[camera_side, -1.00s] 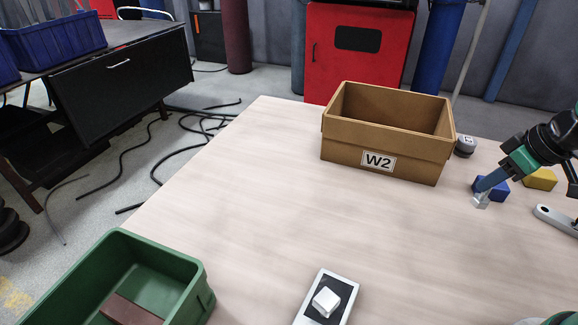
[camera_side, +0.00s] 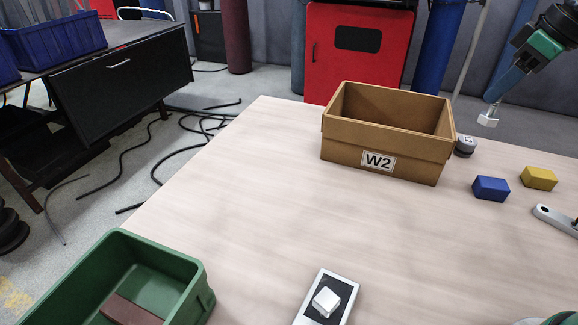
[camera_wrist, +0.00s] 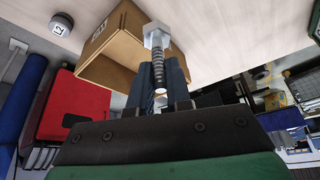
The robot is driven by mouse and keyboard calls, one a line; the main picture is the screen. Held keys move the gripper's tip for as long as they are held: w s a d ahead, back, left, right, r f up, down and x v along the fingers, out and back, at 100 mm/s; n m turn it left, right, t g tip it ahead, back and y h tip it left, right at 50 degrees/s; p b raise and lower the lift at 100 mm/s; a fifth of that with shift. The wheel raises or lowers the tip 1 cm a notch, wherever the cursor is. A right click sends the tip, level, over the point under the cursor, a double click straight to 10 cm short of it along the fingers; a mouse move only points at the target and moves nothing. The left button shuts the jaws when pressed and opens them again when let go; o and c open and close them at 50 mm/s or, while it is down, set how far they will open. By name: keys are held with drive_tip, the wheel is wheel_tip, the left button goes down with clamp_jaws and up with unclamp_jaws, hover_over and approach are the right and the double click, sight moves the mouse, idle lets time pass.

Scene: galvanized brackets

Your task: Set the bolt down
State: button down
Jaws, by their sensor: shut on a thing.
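My gripper (camera_side: 494,103) is raised above the table at the right in the side view. It is shut on a silver bolt (camera_side: 488,118), whose head hangs lowest, clear of the table. In the wrist view the bolt (camera_wrist: 157,45) shows its square-looking head and threaded shank between the fingers of my gripper (camera_wrist: 165,80). The brown W2 box (camera_side: 388,150) stands open on the table, left of and below the bolt in the side view. It also shows behind the bolt in the wrist view (camera_wrist: 110,48).
A blue block (camera_side: 491,188) and a yellow block (camera_side: 539,178) lie right of the box. A grey weight (camera_side: 465,146) stands at its right corner. A grey wrench-like part (camera_side: 556,220) lies at the right edge. A green bin (camera_side: 200,290) and a white-topped device (camera_side: 326,300) are in front. The table's middle is clear.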

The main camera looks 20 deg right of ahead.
drive_tip(key=w+a+f+n+g+y, duration=0.1)
drive_tip(key=w+a+f+n, duration=0.25)
drive_tip(key=w+a, duration=0.5)
drive_tip(key=w+a+f+n+g+y, duration=0.1)
drive_tip(key=w+a+f+n, duration=0.25)
drive_tip(key=w+a, duration=0.5)
drive_tip(key=w+a+f+n+y, duration=0.1)
drive_tip(key=a+f+n, duration=0.3)
drive_tip(key=a, duration=0.5)
drive_tip(key=shift+m, duration=0.4)
drive_tip(key=f, duration=0.6)
drive_tip(key=a+f, duration=0.1)
drive_tip(key=f, duration=0.2)
drive_tip(key=shift+f, duration=0.1)
drive_tip(key=shift+f, duration=0.15)
drive_tip(key=c, duration=0.8)
unclamp_jaws()
